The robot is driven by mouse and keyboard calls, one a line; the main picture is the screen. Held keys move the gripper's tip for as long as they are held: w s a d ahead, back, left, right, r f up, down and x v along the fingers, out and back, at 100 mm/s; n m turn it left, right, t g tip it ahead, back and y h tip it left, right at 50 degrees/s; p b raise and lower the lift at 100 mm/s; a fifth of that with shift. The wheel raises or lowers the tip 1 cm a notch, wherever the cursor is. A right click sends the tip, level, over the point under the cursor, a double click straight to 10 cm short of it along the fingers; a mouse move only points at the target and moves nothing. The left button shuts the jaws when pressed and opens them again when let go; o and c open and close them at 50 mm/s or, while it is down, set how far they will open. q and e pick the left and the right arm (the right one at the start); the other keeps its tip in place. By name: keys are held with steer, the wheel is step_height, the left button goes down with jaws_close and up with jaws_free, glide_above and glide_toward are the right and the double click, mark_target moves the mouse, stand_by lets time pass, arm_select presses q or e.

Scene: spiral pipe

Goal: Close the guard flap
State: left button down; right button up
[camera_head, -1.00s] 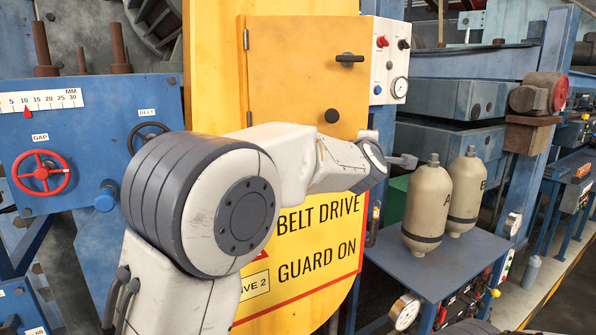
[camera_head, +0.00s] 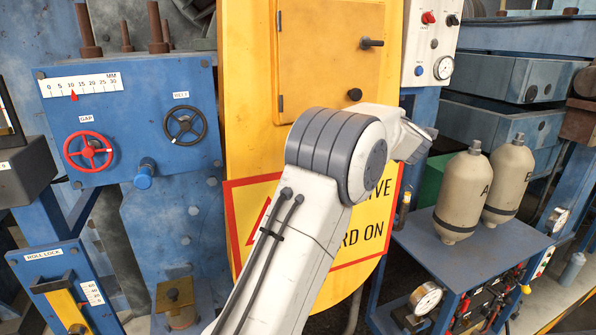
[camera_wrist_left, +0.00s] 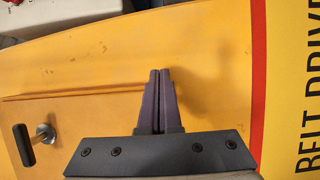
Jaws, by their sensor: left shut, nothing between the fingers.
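The guard flap (camera_head: 325,60) is an orange-yellow panel on the yellow belt drive guard (camera_head: 245,110), hinged on its left. It looks about flush, though a small gap cannot be ruled out. A dark handle (camera_head: 371,42) and a round knob (camera_head: 354,94) stick out of it. In the left wrist view, the flap (camera_wrist_left: 85,125) is on the left with its edge showing. My left gripper (camera_wrist_left: 160,72) is shut and empty, its tips over the guard near the flap's edge; contact cannot be told. My arm hides its fingers in the head view. My right gripper is not in view.
A control box (camera_head: 432,45) with a gauge stands right of the guard. Two beige bottles, A (camera_head: 463,195) and B (camera_head: 508,180), stand on a blue bench (camera_head: 420,235). A blue panel with a red wheel (camera_head: 88,151) and a black wheel (camera_head: 185,125) is on the left.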

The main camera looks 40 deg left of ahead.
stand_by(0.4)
arm_select(q)
steer(key=d+b, duration=0.3)
steer(key=d, duration=1)
steer(key=s+d+f+m+g+h, duration=0.1)
steer(key=s+f+m+g+h, duration=0.1)
steer(key=s+f+m+h, duration=0.5)
steer(key=s+d+f+m+g+h, duration=0.1)
steer(key=s+f+m+h, duration=0.2)
steer(key=s+f+m, duration=0.6)
steer(key=s+a+f+m+g, duration=0.2)
steer(key=s+f+m+g, duration=0.25)
steer(key=s+f, duration=0.6)
steer(key=s+a+f+m+g, duration=0.4)
steer(key=s+f, duration=0.4)
steer(key=s, duration=0.6)
steer(key=s+d+f+m+g+b, duration=0.3)
steer(key=s+d+m+b, duration=0.4)
steer(key=s+d+b, duration=0.3)
steer(key=s+d+f, duration=0.1)
steer(key=s+d, duration=0.2)
steer(key=d, duration=0.2)
steer(key=shift+s+h, duration=0.3)
steer(key=shift+h, duration=0.1)
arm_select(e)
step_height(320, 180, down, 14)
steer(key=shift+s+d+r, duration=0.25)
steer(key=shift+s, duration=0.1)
